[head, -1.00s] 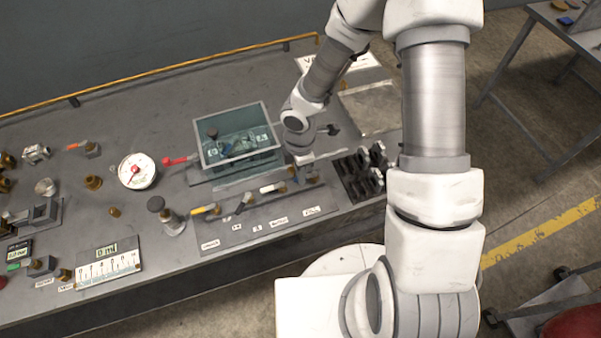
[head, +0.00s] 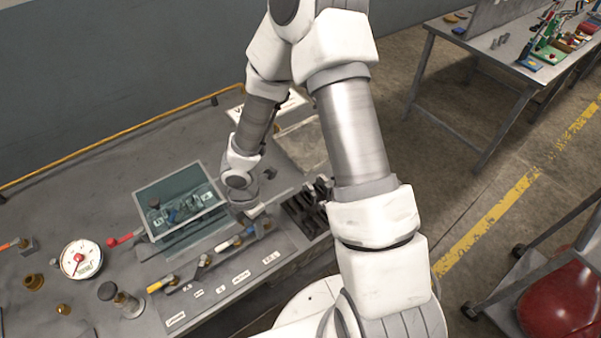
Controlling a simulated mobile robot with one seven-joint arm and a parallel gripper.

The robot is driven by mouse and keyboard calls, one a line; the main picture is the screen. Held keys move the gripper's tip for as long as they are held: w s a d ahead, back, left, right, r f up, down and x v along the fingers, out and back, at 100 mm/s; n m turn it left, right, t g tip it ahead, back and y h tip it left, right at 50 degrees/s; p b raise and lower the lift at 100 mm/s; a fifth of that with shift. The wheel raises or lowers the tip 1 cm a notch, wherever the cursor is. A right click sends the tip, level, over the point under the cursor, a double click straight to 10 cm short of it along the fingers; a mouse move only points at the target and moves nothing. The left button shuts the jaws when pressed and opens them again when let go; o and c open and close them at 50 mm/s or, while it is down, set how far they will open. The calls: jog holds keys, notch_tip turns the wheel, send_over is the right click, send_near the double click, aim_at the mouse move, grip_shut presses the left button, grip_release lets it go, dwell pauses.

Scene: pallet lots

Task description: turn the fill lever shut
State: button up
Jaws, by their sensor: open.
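A row of small valve levers stands on a panel along the bench's front edge. A yellow-handled lever (head: 160,284) is at its left, then a dark-handled one (head: 192,272), then one with a pale blue-white handle (head: 229,244). The fill lever (head: 267,224) appears to be the rightmost, by the last label (head: 271,258), whose print is too small to read surely. My gripper (head: 251,208) points down at this right end, close above or beside that lever. It is open. Its fingertips and the lever's handle are largely hidden, so contact cannot be told.
A glass-sided tank (head: 180,207) stands just left of my gripper. A black slotted rack (head: 304,212) is close on the right. A red-handled lever (head: 125,238), a round gauge (head: 81,260) and a plunger knob (head: 108,292) are farther left.

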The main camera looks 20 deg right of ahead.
notch_tip(320, 180, up, 17)
jog(key=p, duration=0.4)
jog(key=d+r+m+t+h+b, duration=0.25)
jog(key=d+r+m+b, duration=0.35)
jog(key=d+m+b, duration=0.5)
jog(key=s+r+m+t+y+b, duration=0.2)
jog(key=s+r+m, duration=0.2)
jog(key=s+m, duration=0.5)
jog(key=shift+s+a+m+t, duration=0.25)
jog(key=shift+m+t, duration=0.1)
jog(key=shift+m, duration=0.45)
